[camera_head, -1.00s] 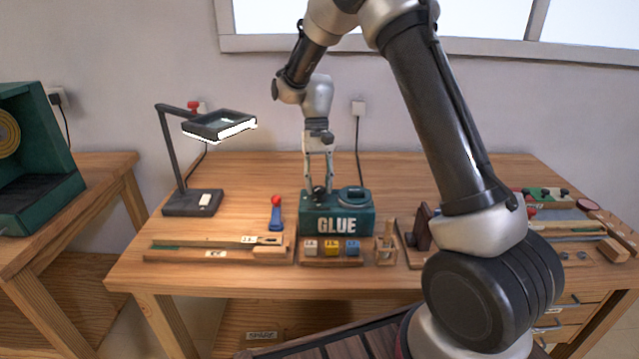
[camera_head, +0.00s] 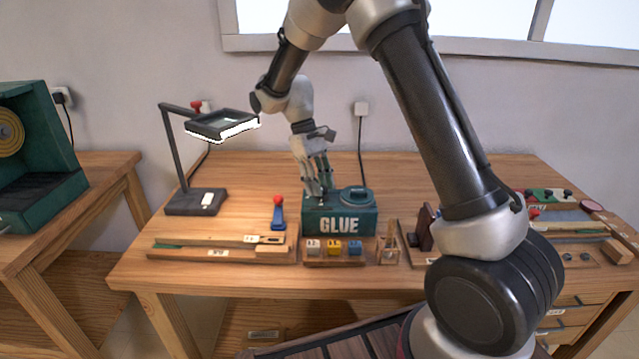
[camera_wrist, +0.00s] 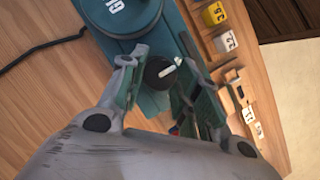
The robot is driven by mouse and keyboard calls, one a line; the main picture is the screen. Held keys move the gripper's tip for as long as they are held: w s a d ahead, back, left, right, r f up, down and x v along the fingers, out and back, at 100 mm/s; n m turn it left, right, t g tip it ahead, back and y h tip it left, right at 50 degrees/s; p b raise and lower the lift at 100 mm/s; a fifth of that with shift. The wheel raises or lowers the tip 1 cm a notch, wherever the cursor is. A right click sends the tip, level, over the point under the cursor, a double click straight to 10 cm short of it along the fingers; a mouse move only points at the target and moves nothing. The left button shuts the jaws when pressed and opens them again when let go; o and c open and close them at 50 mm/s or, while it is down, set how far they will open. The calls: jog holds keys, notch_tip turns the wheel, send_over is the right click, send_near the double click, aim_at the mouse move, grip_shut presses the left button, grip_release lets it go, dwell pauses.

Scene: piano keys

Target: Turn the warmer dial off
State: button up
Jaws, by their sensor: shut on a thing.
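The glue warmer (camera_head: 340,219) is a teal box marked GLUE on the workbench. Its round lidded pot sits on the top right in the head view and shows at the top of the wrist view. The warmer dial (camera_wrist: 160,72) is a small black knob with a white pointer mark on the box top. My gripper (camera_head: 318,190) reaches down over the left part of the box. In the wrist view my gripper (camera_wrist: 158,74) has its two fingers on either side of the dial, shut on it. In the head view the fingers mostly hide the dial.
A desk lamp (camera_head: 196,201) stands to the left. A red-topped blue tool (camera_head: 279,214) stands beside the box. Numbered blocks (camera_head: 334,248) sit on a rack in front. A small wooden holder (camera_head: 388,246) is right of them. The bench behind the box is clear.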

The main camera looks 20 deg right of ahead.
dwell(0.5)
jog(key=o, duration=1)
jog(key=v, duration=1.2)
